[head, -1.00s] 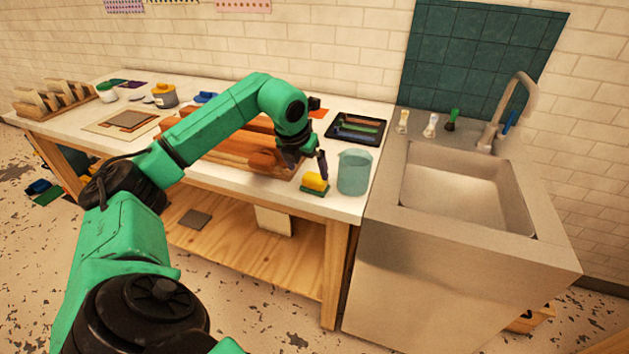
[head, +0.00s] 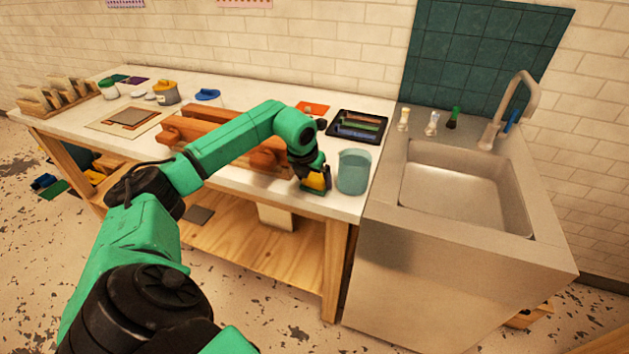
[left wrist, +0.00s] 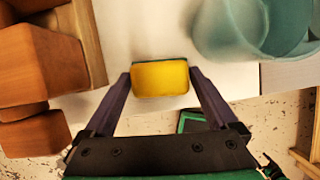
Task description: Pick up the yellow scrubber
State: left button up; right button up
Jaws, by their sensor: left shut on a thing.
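The yellow scrubber (head: 314,183), a small yellow block with a green layer, is at the front edge of the white table, left of a teal translucent beaker. My left gripper (head: 316,178) is down over it and partly hides it. In the left wrist view the scrubber (left wrist: 160,78) sits between the two fingers of my left gripper (left wrist: 160,84), which are shut on its sides. I cannot tell whether it still touches the table. My right gripper is not in view.
The teal beaker (head: 354,171) stands close to the right of the gripper. Brown wooden blocks (head: 262,157) lie to the left. A black tray (head: 357,128) is behind, and a metal sink (head: 466,190) is at the right.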

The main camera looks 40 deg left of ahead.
aim_at(314, 177)
pick_arm(q)
notch_tip(314, 177, up, 20)
jog(key=o, duration=0.7)
jog(key=c, duration=0.5)
